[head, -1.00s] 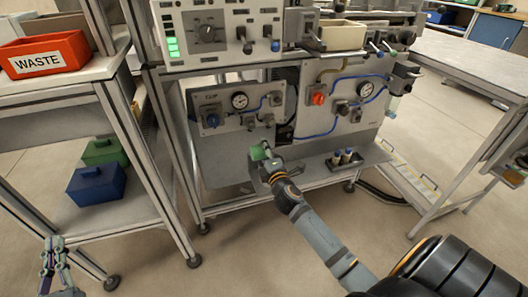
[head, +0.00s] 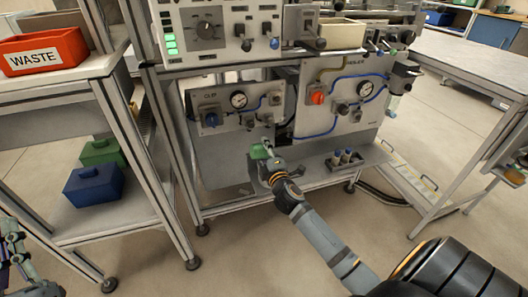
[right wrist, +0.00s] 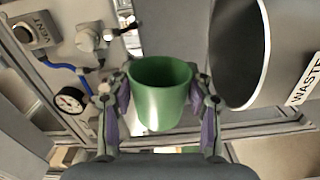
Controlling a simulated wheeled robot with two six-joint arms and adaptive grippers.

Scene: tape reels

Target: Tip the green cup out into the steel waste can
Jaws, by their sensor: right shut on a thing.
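The green cup (right wrist: 162,108) is between the two fingers of my right gripper (right wrist: 160,105) in the right wrist view, its rim toward the top of the picture. No contents can be made out in it. In the head view, my right gripper (head: 263,160) holds the cup (head: 258,151) in front of the lower panel. The steel waste can (right wrist: 238,55), marked WASTE, is right of the cup in the right wrist view, apart from it, its wide mouth showing. I cannot make the can out clearly in the head view. My left gripper (head: 12,240) is at the left edge, partly cut off.
A red bin marked WASTE (head: 43,50) stands on the left bench. Blue (head: 94,186) and green (head: 102,152) boxes sit on its lower shelf. Panels with gauges (head: 238,100) and blue hoses stand behind my right gripper. A small holder (head: 345,160) is to its right.

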